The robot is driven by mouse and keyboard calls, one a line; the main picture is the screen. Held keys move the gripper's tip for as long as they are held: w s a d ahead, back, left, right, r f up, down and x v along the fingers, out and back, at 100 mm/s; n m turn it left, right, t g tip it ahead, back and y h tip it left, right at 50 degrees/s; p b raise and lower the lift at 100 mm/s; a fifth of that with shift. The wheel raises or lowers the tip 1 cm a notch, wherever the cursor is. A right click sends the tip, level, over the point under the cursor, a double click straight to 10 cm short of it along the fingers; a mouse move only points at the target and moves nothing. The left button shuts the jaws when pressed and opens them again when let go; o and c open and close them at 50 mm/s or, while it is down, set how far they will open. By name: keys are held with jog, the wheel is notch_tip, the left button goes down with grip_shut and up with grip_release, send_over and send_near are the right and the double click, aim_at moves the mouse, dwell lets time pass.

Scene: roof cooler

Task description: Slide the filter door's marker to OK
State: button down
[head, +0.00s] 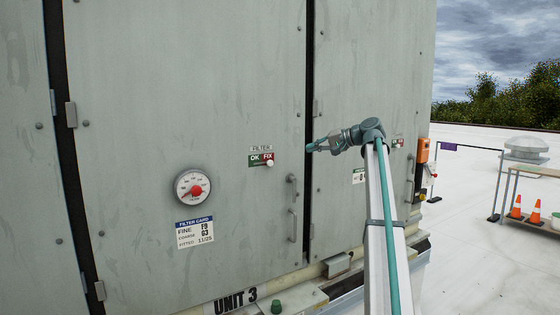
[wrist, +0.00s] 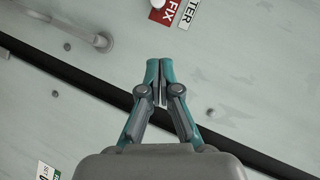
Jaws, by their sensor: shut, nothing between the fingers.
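The filter door's marker (head: 270,163) is a small pale knob below the red FIX half of the OK/FIX label (head: 261,159), on the grey filter door (head: 230,90). In the wrist view the knob (wrist: 157,3) shows at the top edge beside the red FIX field (wrist: 171,9); the OK half is out of that view. My gripper (head: 309,149) is to the right of the marker in the head view, pointing left, apart from it.
A round gauge (head: 192,188) and a filter card (head: 195,232) are on the same door. Door handles (head: 292,205) stick out below and right of the marker. A dark vertical gap (head: 309,100) separates this door from the right panel (head: 370,70).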

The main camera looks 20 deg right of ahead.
aim_at(269, 163)
jog(key=shift+w, duration=0.1)
jog(key=shift+s+a+f+p+x, duration=0.15)
jog(key=shift+s+a+p+x, duration=0.35)
jog(key=shift+x, duration=1.65)
jog(key=shift+s+a+f+p+x, duration=0.2)
jog(key=shift+p+x, duration=0.6)
jog(key=shift+x, duration=1.3)
jog(key=shift+s+a+f+p+x, duration=0.25)
jog(key=shift+p+x, duration=0.4)
jog(key=shift+x, duration=1.5)
jog(key=shift+a, duration=0.1)
jog(key=a, duration=0.5)
jog(key=shift+s+a+r+b, duration=0.1)
jog(key=shift+s+a+b, duration=0.25)
jog(key=shift+s+b, duration=0.05)
jog(key=shift+d, duration=0.1)
jog(key=shift+r, duration=0.1)
